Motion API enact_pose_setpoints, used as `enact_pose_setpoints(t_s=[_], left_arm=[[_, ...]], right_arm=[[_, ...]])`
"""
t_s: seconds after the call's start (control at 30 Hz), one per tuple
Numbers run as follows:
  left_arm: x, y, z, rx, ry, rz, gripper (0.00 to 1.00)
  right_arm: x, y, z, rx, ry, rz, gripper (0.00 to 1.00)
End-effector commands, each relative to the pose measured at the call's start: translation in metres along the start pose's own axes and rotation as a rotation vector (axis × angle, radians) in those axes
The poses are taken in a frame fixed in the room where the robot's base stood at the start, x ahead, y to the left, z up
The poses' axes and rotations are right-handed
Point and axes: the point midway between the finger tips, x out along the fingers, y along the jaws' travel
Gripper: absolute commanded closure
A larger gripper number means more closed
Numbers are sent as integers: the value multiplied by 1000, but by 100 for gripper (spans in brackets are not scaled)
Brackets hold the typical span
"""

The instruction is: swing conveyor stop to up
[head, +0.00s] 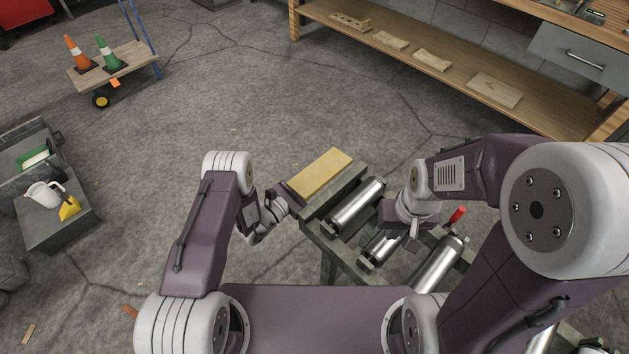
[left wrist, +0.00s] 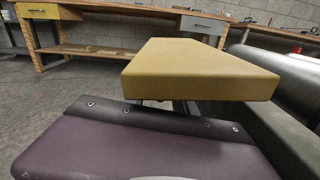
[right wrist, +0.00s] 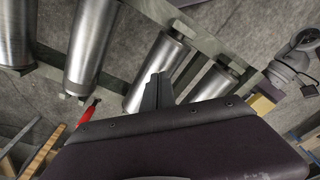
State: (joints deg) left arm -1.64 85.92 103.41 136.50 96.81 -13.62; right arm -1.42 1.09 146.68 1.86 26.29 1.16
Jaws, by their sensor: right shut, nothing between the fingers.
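The conveyor (head: 346,190) has a grey-green frame and several steel rollers. A red-handled lever (head: 457,214), which looks like the conveyor stop, stands at its right side; its red handle also shows in the right wrist view (right wrist: 87,112). My right gripper (head: 414,243) is over the rollers, left of the red handle and apart from it. Its fingers (right wrist: 157,92) are together and empty. My left gripper (head: 287,199) is beside the left end of a yellow block (head: 320,173); its fingers cannot be made out. The block fills the middle of the left wrist view (left wrist: 200,70).
A wooden workbench with a lower shelf (head: 440,60) stands at the back right. A cart with two cones (head: 112,65) is at the back left. A grey crate (head: 55,225) with a white jug stands at left.

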Motion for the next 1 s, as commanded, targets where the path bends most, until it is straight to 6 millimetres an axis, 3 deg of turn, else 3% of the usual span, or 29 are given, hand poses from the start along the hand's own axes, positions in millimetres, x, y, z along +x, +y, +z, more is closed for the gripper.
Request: enact_pose_setpoints(t_s=[0.23, 0.33, 0.37, 1.0], left_arm=[[1, 0, 0, 0, 0, 0, 70], [1, 0, 0, 0, 0, -1, 98], [1, 0, 0, 0, 0, -1, 100], [0, -2, -1, -1, 3, -4, 100]], right_arm=[[0, 0, 0, 0, 0, 0, 100], [0, 0, 0, 0, 0, 0, 100], [0, 0, 0, 0, 0, 0, 100], [0, 0, 0, 0, 0, 0, 100]])
